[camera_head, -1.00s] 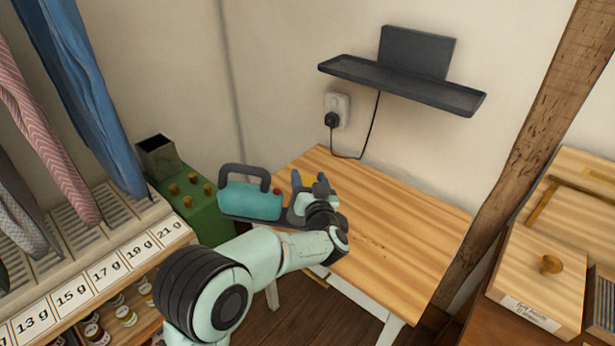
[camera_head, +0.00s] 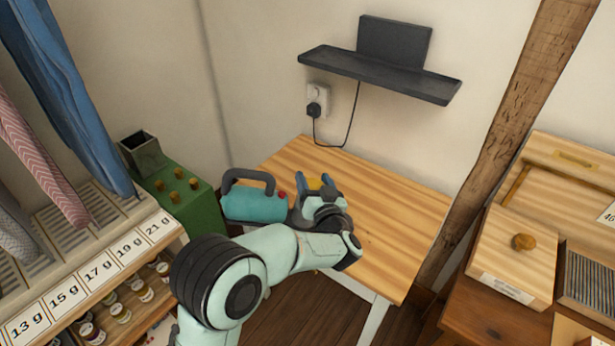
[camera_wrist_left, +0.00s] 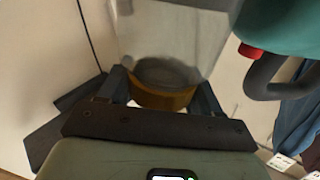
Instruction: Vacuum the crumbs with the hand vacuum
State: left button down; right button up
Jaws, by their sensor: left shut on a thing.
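The hand vacuum (camera_head: 255,205) has a teal body, a dark loop handle and a red button. It is at the left edge of the wooden table (camera_head: 400,205), held above it or close to its surface; I cannot tell which. My left gripper (camera_head: 316,186) is shut on the vacuum's clear front part, right of the teal body. In the left wrist view, this clear part with an amber ring (camera_wrist_left: 162,98) lies between the fingers, and the teal body (camera_wrist_left: 285,25) is at upper right. I cannot make out the crumbs clearly now; my arm covers part of the table.
A dark wall shelf (camera_head: 380,75) hangs above the table, with a plugged socket (camera_head: 317,103) and cable below. A green box with knobs (camera_head: 185,195) stands left of the vacuum. A timber post (camera_head: 500,140) and wooden boxes (camera_head: 515,255) are at right. The table's right half is clear.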

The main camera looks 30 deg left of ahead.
pick_arm(q)
jog(key=shift+d+p, duration=1.35)
jog(key=shift+d, duration=3.05)
notch_tip(320, 180, up, 7)
jog(key=p, duration=0.6)
jog(key=shift+s, duration=0.3)
pick_arm(e)
notch_tip(320, 180, up, 8)
jog(key=shift+s+g, duration=0.4)
